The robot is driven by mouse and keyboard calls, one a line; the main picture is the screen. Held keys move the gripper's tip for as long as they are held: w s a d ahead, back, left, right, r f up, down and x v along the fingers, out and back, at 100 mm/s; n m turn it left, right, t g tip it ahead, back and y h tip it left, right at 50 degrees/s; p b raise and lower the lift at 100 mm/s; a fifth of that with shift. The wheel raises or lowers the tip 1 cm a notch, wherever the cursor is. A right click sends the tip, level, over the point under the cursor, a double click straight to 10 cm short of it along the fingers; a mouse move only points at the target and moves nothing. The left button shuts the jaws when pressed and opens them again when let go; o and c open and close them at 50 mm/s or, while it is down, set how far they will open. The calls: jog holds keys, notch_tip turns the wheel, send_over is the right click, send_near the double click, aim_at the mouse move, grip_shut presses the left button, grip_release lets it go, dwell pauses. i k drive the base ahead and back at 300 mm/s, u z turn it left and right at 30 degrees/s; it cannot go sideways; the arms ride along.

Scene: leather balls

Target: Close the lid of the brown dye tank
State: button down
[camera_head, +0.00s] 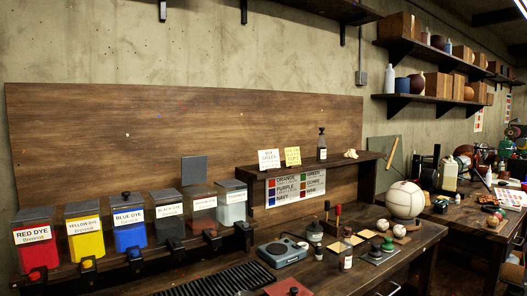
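A row of dye tanks stands at the left of the bench against the wooden backboard. The brown dye tank (203,219) is between the black dye tank (170,225) and a pale tank (232,212) at the row's right end. Its label is too small to read surely, but its lower part looks reddish brown. A dark square lid (194,170) stands upright above and behind it, so this tank appears open. The other tanks have their dark lids lying down. My gripper is not in view.
The red (37,245), yellow (85,238) and blue (129,230) tanks fill the row's left. Dark blocks with knobs stand in front of the row. A grey scale (283,251), a drain grate (222,281) and bottles lie to the right. A low shelf (310,165) overhangs the bench.

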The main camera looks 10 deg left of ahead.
aim_at(193, 169)
jog(key=u, duration=0.15)
jog(key=i, duration=1.1)
jog(key=u, duration=0.95)
jog(key=i, duration=0.45)
jog(key=u, duration=0.35)
